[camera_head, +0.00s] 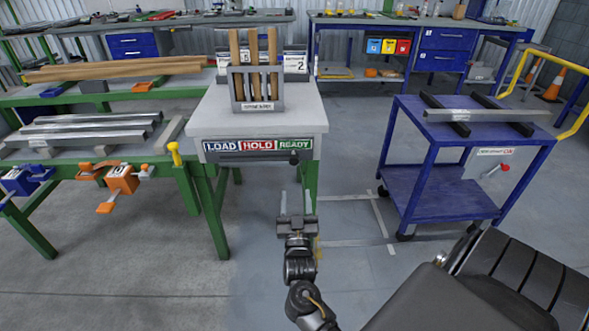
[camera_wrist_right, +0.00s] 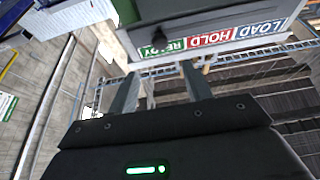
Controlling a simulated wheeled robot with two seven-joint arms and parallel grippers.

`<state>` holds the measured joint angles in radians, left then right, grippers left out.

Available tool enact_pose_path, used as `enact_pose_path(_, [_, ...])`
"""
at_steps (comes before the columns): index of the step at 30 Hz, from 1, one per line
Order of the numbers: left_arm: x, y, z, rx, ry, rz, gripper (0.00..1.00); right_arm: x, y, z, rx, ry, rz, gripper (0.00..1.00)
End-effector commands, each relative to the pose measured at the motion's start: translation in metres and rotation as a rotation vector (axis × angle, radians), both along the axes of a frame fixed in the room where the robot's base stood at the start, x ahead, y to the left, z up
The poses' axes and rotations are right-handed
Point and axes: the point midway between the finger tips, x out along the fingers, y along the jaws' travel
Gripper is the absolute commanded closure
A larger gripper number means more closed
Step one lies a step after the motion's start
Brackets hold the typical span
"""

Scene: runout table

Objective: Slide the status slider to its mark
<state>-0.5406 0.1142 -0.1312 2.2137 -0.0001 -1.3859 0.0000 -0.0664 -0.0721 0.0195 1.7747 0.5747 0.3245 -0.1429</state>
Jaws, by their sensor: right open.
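The status strip (camera_head: 258,145) is on the front edge of the grey-topped table and reads LOAD, HOLD, READY from left to right. A dark slider rail (camera_head: 250,157) runs below it. The small dark slider knob (camera_head: 293,159) sits on the rail under the green READY field. In the right wrist view the strip (camera_wrist_right: 210,38) appears turned over, with the knob (camera_wrist_right: 158,40) by READY. My right gripper (camera_head: 296,203) is open and empty, below and in front of the strip, apart from the knob. My left gripper is not in view.
A grey holder (camera_head: 257,104) with upright wooden pieces stands on the table (camera_head: 209,113). A green bench (camera_head: 75,159) with metal bars and orange clamps is at left. A blue cart (camera_head: 400,142) stands at right.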

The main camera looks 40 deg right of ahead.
Motion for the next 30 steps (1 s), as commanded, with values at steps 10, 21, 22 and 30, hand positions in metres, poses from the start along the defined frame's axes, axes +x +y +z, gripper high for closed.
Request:
enact_pose_path(10, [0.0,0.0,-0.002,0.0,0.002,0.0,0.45,0.037,-0.028,0.02,-0.002,0.0,0.003,0.51])
enact_pose_path(21, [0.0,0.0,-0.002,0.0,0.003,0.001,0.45,0.075,-0.056,0.038,0.001,0.003,0.004,0.51])
enact_pose_path(22, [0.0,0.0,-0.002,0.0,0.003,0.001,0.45,0.077,-0.057,0.039,0.001,0.004,0.004,0.51])
enact_pose_path(30, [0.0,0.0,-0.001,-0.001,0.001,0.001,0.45,0.079,-0.06,0.04,0.003,0.004,0.004,0.51])
